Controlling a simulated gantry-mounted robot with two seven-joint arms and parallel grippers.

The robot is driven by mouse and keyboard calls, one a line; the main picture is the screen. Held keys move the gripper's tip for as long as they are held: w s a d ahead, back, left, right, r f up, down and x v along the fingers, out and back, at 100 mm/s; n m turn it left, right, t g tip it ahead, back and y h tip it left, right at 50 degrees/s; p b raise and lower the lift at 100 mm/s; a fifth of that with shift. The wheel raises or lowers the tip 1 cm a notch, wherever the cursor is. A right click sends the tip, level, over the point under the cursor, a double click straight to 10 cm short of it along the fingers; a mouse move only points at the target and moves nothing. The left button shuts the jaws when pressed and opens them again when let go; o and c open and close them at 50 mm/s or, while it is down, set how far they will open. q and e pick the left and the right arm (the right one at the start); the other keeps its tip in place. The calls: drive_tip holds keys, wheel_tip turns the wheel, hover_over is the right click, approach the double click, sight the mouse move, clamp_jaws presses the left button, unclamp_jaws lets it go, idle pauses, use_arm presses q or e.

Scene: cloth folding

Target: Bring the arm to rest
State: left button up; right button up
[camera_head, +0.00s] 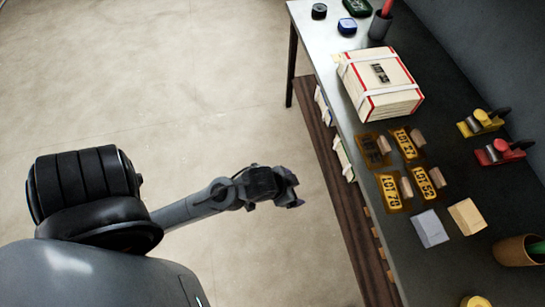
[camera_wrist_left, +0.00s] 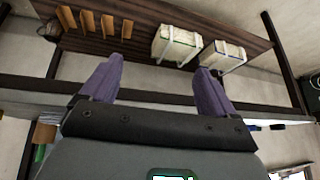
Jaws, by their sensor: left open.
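My left gripper (camera_head: 289,187) is at the end of my left arm, which reaches in from the left in the head view. It hangs over the bare floor, left of the table and clear of it. In the left wrist view the two purple fingers of my left gripper (camera_wrist_left: 155,85) stand wide apart with nothing between them. Beyond the fingers is a brown shelf (camera_wrist_left: 140,45) under the table. My right gripper is not in view.
Tied bundles (camera_wrist_left: 175,45) sit on the lower shelf. The floor (camera_head: 170,90) left of the table is clear.

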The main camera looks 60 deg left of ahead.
use_arm(q)
drive_tip(key=s+g, duration=0.2)
drive_tip(key=s, duration=0.5)
drive_tip(key=shift+d, duration=0.25)
drive_tip(key=shift+w, duration=0.1)
wheel_tip(320, 180, up, 39)
drive_tip(key=p, duration=3.9)
drive_tip(key=shift+r, duration=0.15)
